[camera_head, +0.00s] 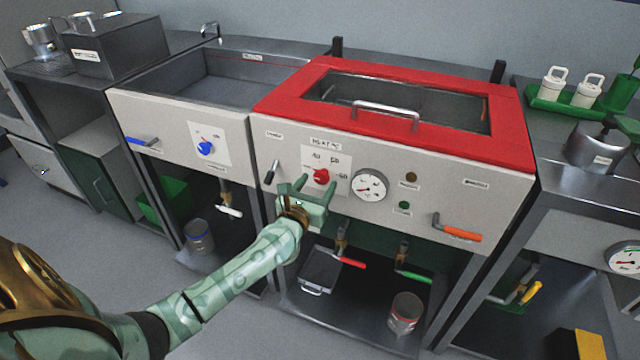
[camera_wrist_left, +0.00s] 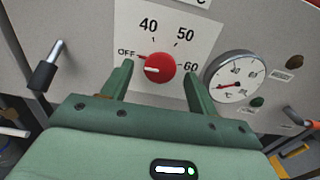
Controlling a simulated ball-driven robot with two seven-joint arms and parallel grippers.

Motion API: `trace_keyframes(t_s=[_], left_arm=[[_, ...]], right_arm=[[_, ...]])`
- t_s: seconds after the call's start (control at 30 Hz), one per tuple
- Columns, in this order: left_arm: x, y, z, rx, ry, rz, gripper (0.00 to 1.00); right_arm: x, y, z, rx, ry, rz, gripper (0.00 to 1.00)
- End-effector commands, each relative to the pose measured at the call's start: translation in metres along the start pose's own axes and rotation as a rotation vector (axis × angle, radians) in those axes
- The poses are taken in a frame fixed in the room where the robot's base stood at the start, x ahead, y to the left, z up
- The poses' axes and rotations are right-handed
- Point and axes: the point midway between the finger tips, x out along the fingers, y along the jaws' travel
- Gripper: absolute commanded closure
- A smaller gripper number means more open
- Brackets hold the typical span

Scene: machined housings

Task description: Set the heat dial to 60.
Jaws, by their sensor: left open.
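The red heat dial (camera_head: 320,176) sits on a white plate under the "HEAT °C" label, on the light front panel of the red-rimmed unit. In the left wrist view the dial (camera_wrist_left: 160,68) has printed marks OFF, 40, 50 and 60 around it. Its pale pointer line faces left, roughly toward OFF. My left gripper (camera_head: 315,184) is in front of the dial, its fingers open. In the wrist view its two fingers (camera_wrist_left: 158,76) stand either side of the dial, with a visible gap on each side. Contact does not show. My right gripper is out of view.
A round gauge (camera_head: 370,184) is close right of the dial, and a black-handled lever (camera_head: 270,174) is close left. An orange-handled lever (camera_head: 457,228) sits farther right. A second unit with a blue dial (camera_head: 206,148) stands at left. Red and green valve handles are below.

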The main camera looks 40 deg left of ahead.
Motion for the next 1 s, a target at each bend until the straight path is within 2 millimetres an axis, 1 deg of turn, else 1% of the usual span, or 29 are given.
trace_keyframes(t_s=[0.03,0.1,0.2,0.47,0.5,0.57,0.6,0.63,0.87,1.0], left_arm=[[0.006,0.0,-0.002,0.001,0.001,0.0,0.41],[0.013,0.0,-0.002,0.001,0.001,-0.001,0.41],[0.017,0.0,-0.001,0.002,0.001,-0.001,0.41],[0.018,0.0,0.0,0.002,0.0,-0.001,0.41],[0.018,0.0,0.0,0.002,0.0,-0.001,0.52],[0.018,0.0,0.0,0.002,0.0,-0.001,0.69],[0.018,0.0,0.0,0.001,0.0,-0.001,0.8],[0.018,0.0,0.0,0.001,0.0,-0.001,0.85],[0.018,0.0,0.0,0.009,0.001,-0.001,0.85],[0.018,0.0,0.001,0.042,0.001,-0.001,0.85]], right_arm=[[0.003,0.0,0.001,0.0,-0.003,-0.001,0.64],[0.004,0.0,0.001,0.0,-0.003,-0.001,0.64],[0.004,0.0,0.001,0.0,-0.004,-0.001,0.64],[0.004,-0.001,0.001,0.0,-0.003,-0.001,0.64],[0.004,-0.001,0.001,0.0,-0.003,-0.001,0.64],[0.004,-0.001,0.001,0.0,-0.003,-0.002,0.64],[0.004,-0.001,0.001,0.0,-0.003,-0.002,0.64],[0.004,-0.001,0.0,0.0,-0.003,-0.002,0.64],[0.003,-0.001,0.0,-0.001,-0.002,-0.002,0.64],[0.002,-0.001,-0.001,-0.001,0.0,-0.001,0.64]])
